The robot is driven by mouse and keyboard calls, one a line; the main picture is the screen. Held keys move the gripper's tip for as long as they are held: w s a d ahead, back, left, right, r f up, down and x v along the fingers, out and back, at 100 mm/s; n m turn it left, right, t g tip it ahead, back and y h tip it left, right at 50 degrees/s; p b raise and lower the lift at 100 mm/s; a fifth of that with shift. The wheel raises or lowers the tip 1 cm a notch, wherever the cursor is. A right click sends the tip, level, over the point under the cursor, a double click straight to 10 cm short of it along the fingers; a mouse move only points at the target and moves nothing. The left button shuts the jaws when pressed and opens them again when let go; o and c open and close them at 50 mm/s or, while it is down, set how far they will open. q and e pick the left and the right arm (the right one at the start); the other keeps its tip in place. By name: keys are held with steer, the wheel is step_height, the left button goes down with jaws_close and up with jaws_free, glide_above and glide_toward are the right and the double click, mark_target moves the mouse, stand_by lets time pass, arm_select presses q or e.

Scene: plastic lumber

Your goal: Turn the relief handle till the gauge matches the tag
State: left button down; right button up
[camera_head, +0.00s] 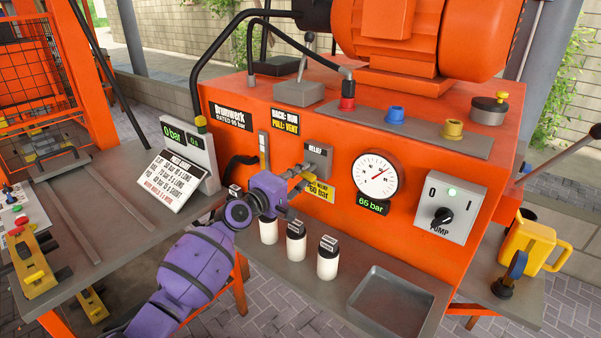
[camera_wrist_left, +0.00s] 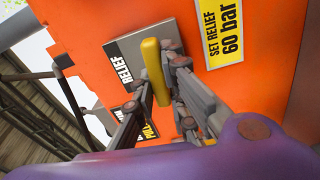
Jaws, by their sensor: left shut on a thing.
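The relief handle (camera_wrist_left: 154,68) is a yellow lever on a grey block marked RELIEF (camera_head: 318,158), on the orange power unit's front. My left gripper (camera_head: 293,188) is shut on the handle, which shows between its fingers in the left wrist view. In the head view the gripper hides part of the handle. The yellow tag (camera_head: 320,191) beside it reads SET RELIEF 60 bar in the left wrist view (camera_wrist_left: 228,28). The round gauge (camera_head: 376,175) is right of the block; its green display (camera_head: 373,207) reads 65 bar. My right gripper is not in view.
A pump switch box (camera_head: 449,208) with a lit green lamp is right of the gauge. Several white bottles (camera_head: 296,243) and a grey tray (camera_head: 391,303) sit on the shelf below. A press chart (camera_head: 172,180) stands at left, its display reading 0 bar.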

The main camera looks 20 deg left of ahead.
arm_select(q)
steer(key=shift+f, duration=0.1)
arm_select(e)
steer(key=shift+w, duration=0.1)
arm_select(q)
steer(key=c, duration=1.8)
jaws_free()
steer(key=shift+o, duration=0.2)
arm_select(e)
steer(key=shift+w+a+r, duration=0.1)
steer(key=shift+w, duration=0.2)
arm_select(q)
steer(key=shift+s+a, duration=0.1)
steer(key=shift+s, duration=0.15)
steer(key=v, duration=1.1)
steer(key=shift+s, duration=0.3)
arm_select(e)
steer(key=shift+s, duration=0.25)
